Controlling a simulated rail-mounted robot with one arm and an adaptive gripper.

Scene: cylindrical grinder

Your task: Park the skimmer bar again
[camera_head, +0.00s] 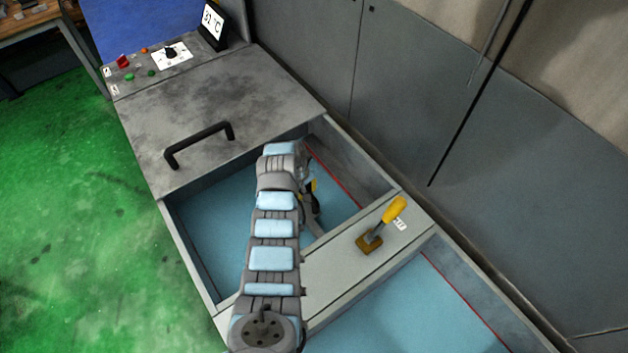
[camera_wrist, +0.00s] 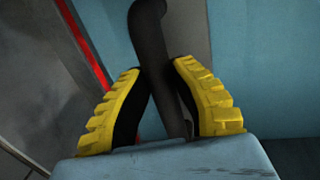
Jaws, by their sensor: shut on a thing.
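My gripper (camera_wrist: 163,105) is shut on a dark, curved bar (camera_wrist: 152,50), which I take to be the skimmer bar. The bar passes between the yellow ribbed fingers in the wrist view and runs up to the top edge. Its lower end is hidden behind the gripper's blue-grey body. In the head view my gripper (camera_head: 312,190) is over the open tank (camera_head: 205,240) of blue liquid, mostly hidden by my arm. The held bar cannot be made out clearly there.
A yellow-handled lever (camera_head: 393,212) stands on the grey crosspiece (camera_head: 335,275) right of my arm. A second blue tank (camera_head: 400,310) lies in front. Behind are a lid with a black handle (camera_head: 200,143) and a control panel (camera_head: 165,60). A black rod (camera_head: 480,90) shows before the grey wall.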

